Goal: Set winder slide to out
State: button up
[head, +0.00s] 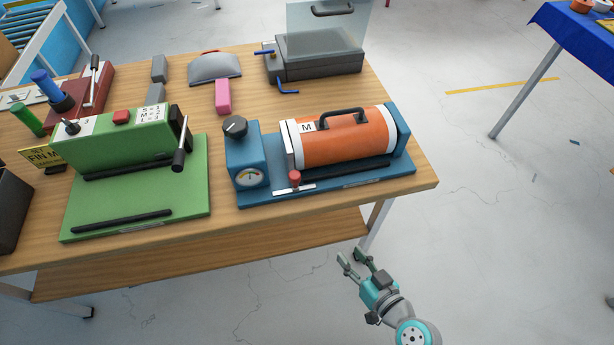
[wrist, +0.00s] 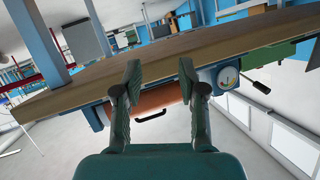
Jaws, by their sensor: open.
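A green machine (head: 125,140) with a crank (head: 180,150), a dial knob and a red button stands on a green base at the table's left. A blue machine (head: 245,160) carries an orange cylinder (head: 345,140) marked M, a black knob and a gauge. A red-knobbed slide (head: 295,180) sits on a pale slotted plate at its front edge. I cannot tell which part is the winder slide. My gripper (head: 350,254) is open and empty, apart from the table's front right corner. In the wrist view, the orange cylinder (wrist: 160,98) shows between the open fingers (wrist: 160,85).
The wooden table (head: 230,225) has a lower shelf. Behind the machines are a pink block (head: 223,97), grey blocks, a grey box with a clear lid (head: 318,55) and a red device at left. A blue-covered table stands far right. The floor around my gripper is clear.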

jog(key=w+a+r+n+y, duration=0.3)
jog(key=w+r+n+y, duration=0.1)
jog(key=w+r, duration=0.25)
jog(key=n+g+y, duration=0.3)
jog(key=n+y, duration=0.1)
jog(key=n, duration=0.1)
send_near(300, 179)
jog(key=x, duration=1)
jog(key=shift+a+r, duration=0.1)
jog(key=shift+r, duration=0.1)
jog(key=shift+a, duration=0.1)
grip_shut()
